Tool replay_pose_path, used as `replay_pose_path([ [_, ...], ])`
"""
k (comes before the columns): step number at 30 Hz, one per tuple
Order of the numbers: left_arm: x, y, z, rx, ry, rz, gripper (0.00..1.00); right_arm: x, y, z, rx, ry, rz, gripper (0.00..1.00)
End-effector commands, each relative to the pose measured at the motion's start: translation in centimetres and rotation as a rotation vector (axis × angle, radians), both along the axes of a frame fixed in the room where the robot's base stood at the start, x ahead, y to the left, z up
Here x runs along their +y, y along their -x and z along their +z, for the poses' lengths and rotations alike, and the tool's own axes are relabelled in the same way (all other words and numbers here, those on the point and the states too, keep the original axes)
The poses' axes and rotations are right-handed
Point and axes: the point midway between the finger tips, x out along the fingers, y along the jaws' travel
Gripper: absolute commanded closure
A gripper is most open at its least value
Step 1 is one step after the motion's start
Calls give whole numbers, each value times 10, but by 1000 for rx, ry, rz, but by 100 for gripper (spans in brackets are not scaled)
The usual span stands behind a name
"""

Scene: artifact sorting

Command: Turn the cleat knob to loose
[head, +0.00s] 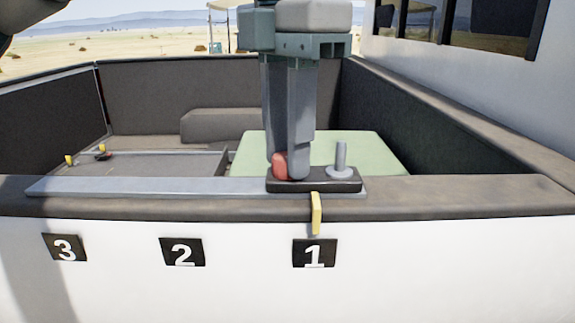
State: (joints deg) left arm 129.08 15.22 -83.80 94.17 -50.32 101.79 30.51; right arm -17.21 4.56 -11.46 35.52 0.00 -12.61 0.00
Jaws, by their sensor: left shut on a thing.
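The cleat (330,184) is a dark block on the grey rail along the truck bed's near edge, above the label 1. A red knob (279,166) shows on the cleat's left part, and a grey upright post (341,160) stands on its right part. My left gripper (290,172) points straight down from above, its fingers shut on the red knob. The fingers hide much of the knob. A yellow tab (316,213) hangs at the cleat's front, over the edge. My right gripper is not in view.
A grey rail (150,186) runs left along the near edge. Number labels 3 (65,247), 2 (182,252) and 1 (314,253) are on the white side panel. A green panel (375,151) lies behind the cleat. A smaller red-knobbed fitting (103,154) sits far left in the bed.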

Motion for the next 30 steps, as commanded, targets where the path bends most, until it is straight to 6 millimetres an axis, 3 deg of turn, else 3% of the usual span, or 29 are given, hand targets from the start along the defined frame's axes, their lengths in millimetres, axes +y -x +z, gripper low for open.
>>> replay_pose_path([
  [1,0,-1,-5,-3,4,44,98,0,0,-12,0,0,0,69],
  [9,0,-1,-3,-3,3,302,98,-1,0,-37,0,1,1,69],
  [30,2,-1,0,-3,4,951,98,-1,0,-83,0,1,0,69],
])
